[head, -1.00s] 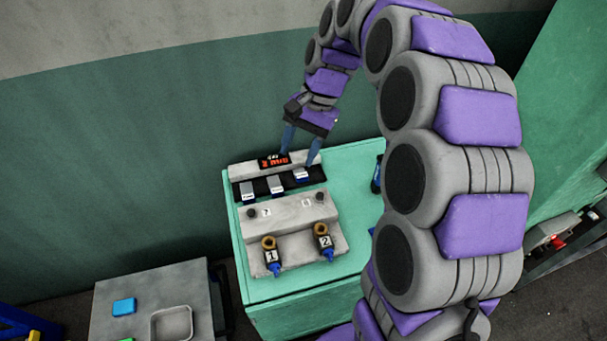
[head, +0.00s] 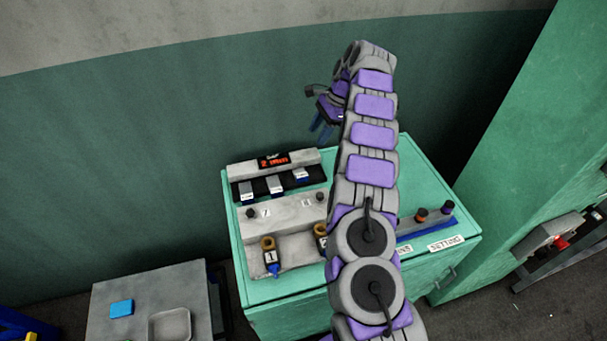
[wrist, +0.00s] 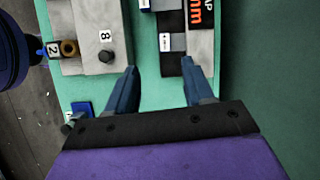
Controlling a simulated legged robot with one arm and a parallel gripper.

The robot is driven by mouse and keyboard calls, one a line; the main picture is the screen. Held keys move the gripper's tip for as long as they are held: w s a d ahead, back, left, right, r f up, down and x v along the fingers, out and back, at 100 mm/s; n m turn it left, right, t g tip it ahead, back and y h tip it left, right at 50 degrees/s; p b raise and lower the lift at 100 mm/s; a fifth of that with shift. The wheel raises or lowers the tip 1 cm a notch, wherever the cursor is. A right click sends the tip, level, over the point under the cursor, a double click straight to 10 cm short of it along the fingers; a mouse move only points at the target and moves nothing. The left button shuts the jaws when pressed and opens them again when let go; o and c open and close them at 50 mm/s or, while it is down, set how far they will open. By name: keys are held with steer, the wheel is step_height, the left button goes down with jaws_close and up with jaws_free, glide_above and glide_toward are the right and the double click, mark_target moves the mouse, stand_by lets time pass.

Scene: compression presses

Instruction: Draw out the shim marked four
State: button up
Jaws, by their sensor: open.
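The press (head: 285,215) stands on a green cabinet. Three grey shims (head: 246,190), (head: 274,187), (head: 301,177) with blue and white ends sit in a row on its black strip; their marks are too small to read, so I cannot tell which is four. In the wrist view, one shim (wrist: 174,42) with a small white label lies just beyond my fingers. My gripper (wrist: 160,66) is open and empty. In the head view, my gripper (head: 322,128) hangs above the back right of the press, partly hidden behind my arm.
A block with knobs (head: 425,222) stands at the cabinet's right. A side table (head: 115,285) holds a blue piece (head: 122,308) and a tray (head: 170,317).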

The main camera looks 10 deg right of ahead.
mark_target(303, 175)
steer(key=shift+m, duration=0.6)
steer(key=d+b+x, duration=0.1)
steer(key=x, duration=0.5)
steer(key=w+d+f+b+x, duration=0.1)
steer(key=b+x, duration=0.1)
steer(key=x, duration=0.5)
steer(key=d+b+x, duration=0.1)
steer(key=x, duration=0.5)
steer(key=shift+w+a+f, duration=0.1)
steer(key=shift+w+f, duration=0.1)
steer(key=shift+f, duration=0.15)
steer(key=shift+c, duration=0.4)
jaws_close()
